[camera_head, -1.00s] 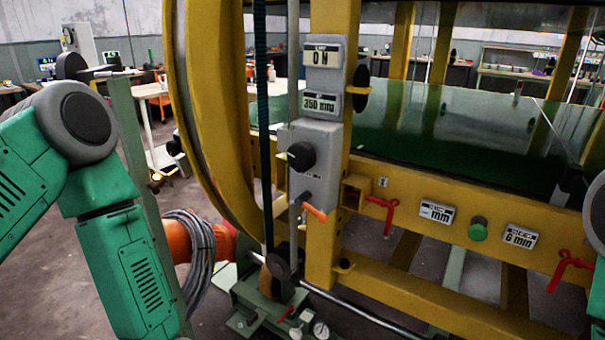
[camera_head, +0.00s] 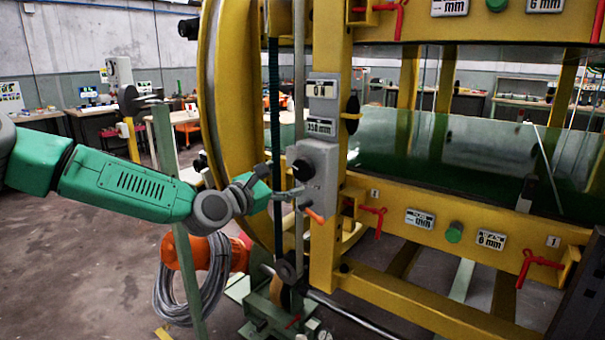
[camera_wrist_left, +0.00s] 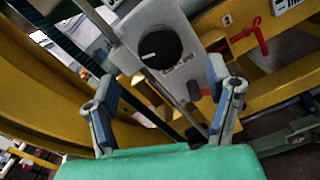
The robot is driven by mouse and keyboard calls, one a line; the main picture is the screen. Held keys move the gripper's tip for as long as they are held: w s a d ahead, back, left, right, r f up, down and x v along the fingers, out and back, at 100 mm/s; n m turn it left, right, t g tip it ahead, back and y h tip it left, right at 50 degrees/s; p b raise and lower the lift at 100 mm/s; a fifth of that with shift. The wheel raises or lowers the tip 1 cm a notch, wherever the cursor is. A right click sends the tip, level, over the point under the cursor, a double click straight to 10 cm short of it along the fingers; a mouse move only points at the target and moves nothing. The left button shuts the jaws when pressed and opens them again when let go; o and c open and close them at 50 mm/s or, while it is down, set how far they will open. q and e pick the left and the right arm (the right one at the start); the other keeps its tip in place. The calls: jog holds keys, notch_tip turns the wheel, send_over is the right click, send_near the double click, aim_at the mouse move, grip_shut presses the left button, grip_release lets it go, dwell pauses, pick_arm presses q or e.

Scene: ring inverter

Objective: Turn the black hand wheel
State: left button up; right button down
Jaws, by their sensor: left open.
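A black knob (camera_head: 302,170) with a white mark sits on the grey control box (camera_head: 322,168) on the yellow post. It also shows in the left wrist view (camera_wrist_left: 160,46), ahead of and between my fingers. A dark round wheel (camera_head: 352,115) stands edge-on at the post's right side; another dark round part (camera_head: 285,270) is low down. I cannot tell for sure which is the hand wheel. My left gripper (camera_head: 287,192) is just left of the box, below the knob. In the left wrist view its fingers (camera_wrist_left: 165,105) are spread and empty. My right gripper is out of view.
The big yellow ring (camera_head: 212,100) and a dark vertical belt (camera_head: 274,120) stand close to the left gripper. An orange-tipped handle (camera_head: 315,216) juts out under the box. Red handles (camera_head: 374,217) are on the yellow beam. Open floor lies at lower left.

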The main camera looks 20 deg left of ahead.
aim_at(302, 171)
pick_arm(q)
jog(key=x, duration=0.6)
jog(key=shift+w+d, duration=0.3)
jog(key=shift+w+a+f+b, duration=0.1)
jog(key=shift+w+b, duration=0.1)
jog(key=shift+w, duration=0.15)
jog(key=shift+w+a+b, duration=0.1)
jog(key=shift+w+b, duration=0.05)
jog(key=shift+w, duration=0.25)
jog(key=shift+d, duration=0.35)
jog(key=c, duration=1.2)
